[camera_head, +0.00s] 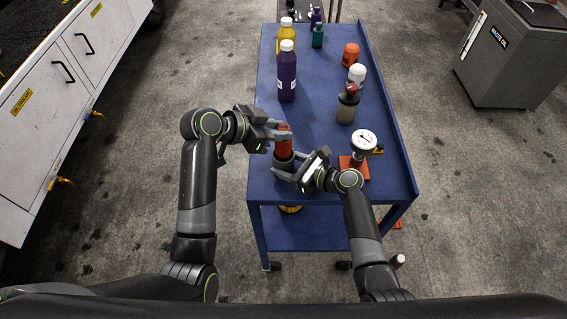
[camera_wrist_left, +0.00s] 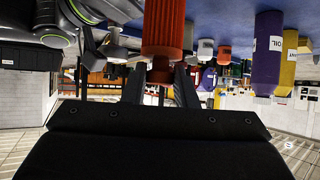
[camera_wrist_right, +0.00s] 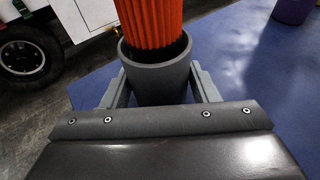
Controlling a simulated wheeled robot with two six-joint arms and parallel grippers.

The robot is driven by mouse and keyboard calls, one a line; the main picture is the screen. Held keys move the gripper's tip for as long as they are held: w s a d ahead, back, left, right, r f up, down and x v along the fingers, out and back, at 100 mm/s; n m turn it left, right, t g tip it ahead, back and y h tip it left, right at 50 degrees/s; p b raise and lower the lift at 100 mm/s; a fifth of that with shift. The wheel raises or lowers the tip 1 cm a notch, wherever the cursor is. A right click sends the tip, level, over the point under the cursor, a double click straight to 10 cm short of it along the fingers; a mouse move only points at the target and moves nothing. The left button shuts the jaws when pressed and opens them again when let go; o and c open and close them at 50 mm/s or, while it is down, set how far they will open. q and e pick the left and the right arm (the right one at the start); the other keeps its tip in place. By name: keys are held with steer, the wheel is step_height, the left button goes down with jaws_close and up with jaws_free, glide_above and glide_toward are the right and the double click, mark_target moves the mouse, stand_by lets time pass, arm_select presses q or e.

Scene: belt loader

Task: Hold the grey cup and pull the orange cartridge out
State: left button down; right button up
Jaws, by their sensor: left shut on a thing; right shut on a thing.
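The orange cartridge (camera_head: 284,146) stands upright in the grey cup (camera_head: 284,164) near the front left of the blue cart. In the right wrist view the ribbed cartridge (camera_wrist_right: 152,22) rises out of the mouth of the cup (camera_wrist_right: 158,76), and its lower end is hidden inside. My left gripper (camera_head: 284,136) is shut on the upper part of the cartridge; the left wrist view shows the cartridge (camera_wrist_left: 164,28) between its fingers. My right gripper (camera_head: 285,167) is shut on the cup, with a finger on each side of it in the right wrist view.
The blue cart (camera_head: 318,108) has a raised right edge. A gauge (camera_head: 365,141) on an orange base stands close right of my right gripper. The middle is clear.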

arm_select(q)
steer(key=shift+r, duration=1.2)
arm_select(e)
steer(key=o, duration=0.8)
steer(key=shift+o, duration=0.2)
steer(key=v, duration=1.2)
